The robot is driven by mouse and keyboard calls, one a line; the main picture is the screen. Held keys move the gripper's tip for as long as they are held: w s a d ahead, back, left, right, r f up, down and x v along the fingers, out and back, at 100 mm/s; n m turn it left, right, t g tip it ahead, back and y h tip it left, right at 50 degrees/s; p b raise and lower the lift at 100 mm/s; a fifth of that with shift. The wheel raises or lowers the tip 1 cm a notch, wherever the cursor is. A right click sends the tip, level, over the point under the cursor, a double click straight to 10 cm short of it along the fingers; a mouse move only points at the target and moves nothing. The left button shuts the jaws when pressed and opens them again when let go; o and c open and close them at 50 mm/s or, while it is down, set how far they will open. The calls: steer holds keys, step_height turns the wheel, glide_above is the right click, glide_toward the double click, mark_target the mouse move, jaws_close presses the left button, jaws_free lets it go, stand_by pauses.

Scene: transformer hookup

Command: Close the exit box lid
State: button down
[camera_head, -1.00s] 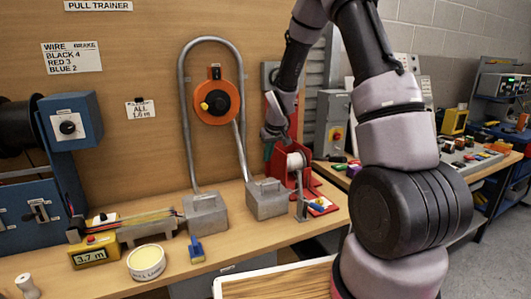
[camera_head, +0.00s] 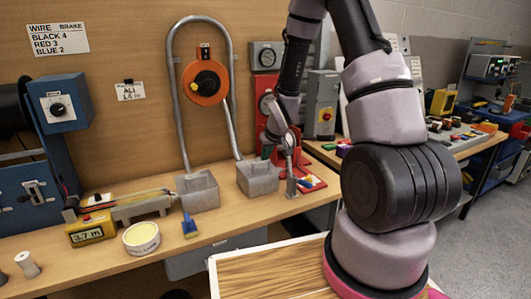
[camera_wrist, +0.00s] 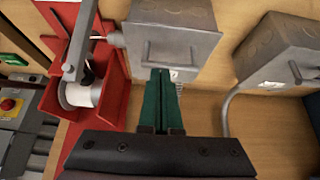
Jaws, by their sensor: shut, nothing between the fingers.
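The grey metal box (camera_head: 258,179) nearest the red stand is at the right conduit end on the bench. In the wrist view it fills the top middle, with a flat plate (camera_wrist: 190,45) facing me; I cannot tell whether this lid is fully down. My gripper (camera_wrist: 158,73) has green fingers pressed together and empty. Their tips overlap the plate's lower edge in the wrist view; contact is unclear. In the head view the fingertips are hard to make out near the red stand. A second grey box (camera_head: 199,191) stands to the left.
The red stand (camera_wrist: 115,75) with a white spool (camera_wrist: 82,92) and grey post is close beside my gripper. Grey conduit (camera_head: 175,110) arches above the boxes. A blue-handled brush (camera_head: 189,227) and round tub (camera_head: 141,238) sit on the front of the bench.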

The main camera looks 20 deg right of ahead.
steer(key=shift+s+d+f, duration=0.15)
steer(key=shift+s+f, duration=0.8)
steer(key=shift+f, duration=0.1)
steer(key=shift+r, duration=0.1)
step_height(320, 180, up, 5)
steer(key=w, duration=0.2)
steer(key=s+d, duration=0.2)
steer(key=s, duration=0.7)
steer(key=s+d+r+m, duration=0.1)
steer(key=s+r+m, duration=0.15)
steer(key=r, duration=0.75)
steer(key=s+d+r+m, duration=0.1)
steer(key=s+r, duration=0.3)
steer(key=r, duration=0.5)
steer(key=s+a+r+m+t, duration=0.1)
steer(key=s+a+r+m, duration=0.1)
steer(key=s+r, duration=1)
steer(key=shift+s+m+y, duration=0.4)
steer(key=shift+s+m, duration=0.05)
steer(key=shift+s, duration=0.6)
